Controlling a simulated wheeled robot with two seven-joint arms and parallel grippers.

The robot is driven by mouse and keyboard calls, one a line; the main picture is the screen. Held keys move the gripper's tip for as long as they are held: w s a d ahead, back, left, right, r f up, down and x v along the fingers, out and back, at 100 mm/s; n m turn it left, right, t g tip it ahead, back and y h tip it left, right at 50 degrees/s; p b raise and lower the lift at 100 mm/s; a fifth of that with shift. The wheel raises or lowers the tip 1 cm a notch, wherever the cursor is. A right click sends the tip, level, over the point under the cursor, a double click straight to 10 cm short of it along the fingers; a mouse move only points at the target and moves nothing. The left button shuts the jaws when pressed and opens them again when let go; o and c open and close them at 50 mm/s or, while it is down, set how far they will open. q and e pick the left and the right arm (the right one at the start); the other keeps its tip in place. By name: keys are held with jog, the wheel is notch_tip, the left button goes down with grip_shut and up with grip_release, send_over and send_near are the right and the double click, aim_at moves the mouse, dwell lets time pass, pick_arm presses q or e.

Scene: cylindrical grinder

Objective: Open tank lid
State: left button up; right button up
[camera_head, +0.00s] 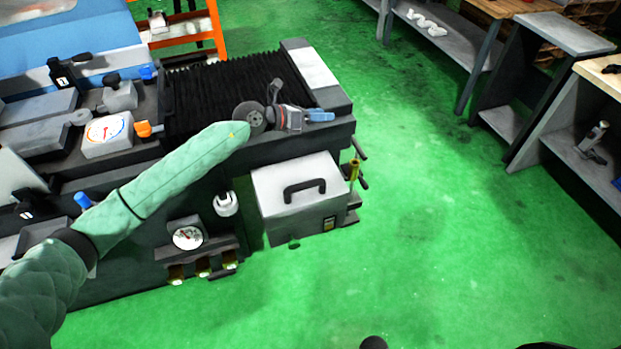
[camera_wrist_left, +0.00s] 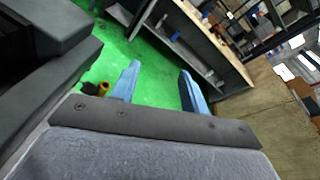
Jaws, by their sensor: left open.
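The tank (camera_head: 290,228) is a pale grey box on the machine's front side. Its flat lid (camera_head: 273,189) has a dark arched handle (camera_head: 304,187) and appears shut. My left arm reaches in from the left in a pale green sleeve. My left gripper (camera_head: 321,116), with blue fingers, is above the machine's right end, beyond and above the lid, apart from the handle. In the left wrist view the gripper (camera_wrist_left: 158,86) is open, with nothing between its fingers. The lid and handle do not show there. My right gripper is not in view.
The grinding machine (camera_head: 225,75) with black bellows fills the left. A brass-coloured fitting (camera_head: 353,170) stands right of the tank. A gauge (camera_head: 187,236) is on the machine's front. Green floor (camera_head: 430,220) is clear to the right, with workbenches (camera_head: 568,35) beyond.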

pick_arm(q)
jog(key=s+a+f+m+g+y, duration=0.3)
jog(key=a+f+y, duration=0.15)
jog(key=f, duration=0.25)
jog(key=s+a+f+m+g+y, duration=0.25)
jog(key=a+f+y, duration=0.2)
jog(key=f, duration=0.35)
jog(key=shift+g, duration=0.25)
jog(key=p+x, duration=0.1)
jog(key=x, duration=0.1)
jog(key=p+x, duration=0.2)
jog(key=x, duration=0.1)
jog(key=shift+d+f, duration=0.15)
jog(key=shift+d, duration=0.25)
jog(key=shift+x, duration=0.9)
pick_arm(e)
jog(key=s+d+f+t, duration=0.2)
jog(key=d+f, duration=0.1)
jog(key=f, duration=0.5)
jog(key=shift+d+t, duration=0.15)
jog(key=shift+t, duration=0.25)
pick_arm(q)
jog(key=shift+a, duration=0.1)
jog(key=shift+c, duration=0.3)
grip_shut()
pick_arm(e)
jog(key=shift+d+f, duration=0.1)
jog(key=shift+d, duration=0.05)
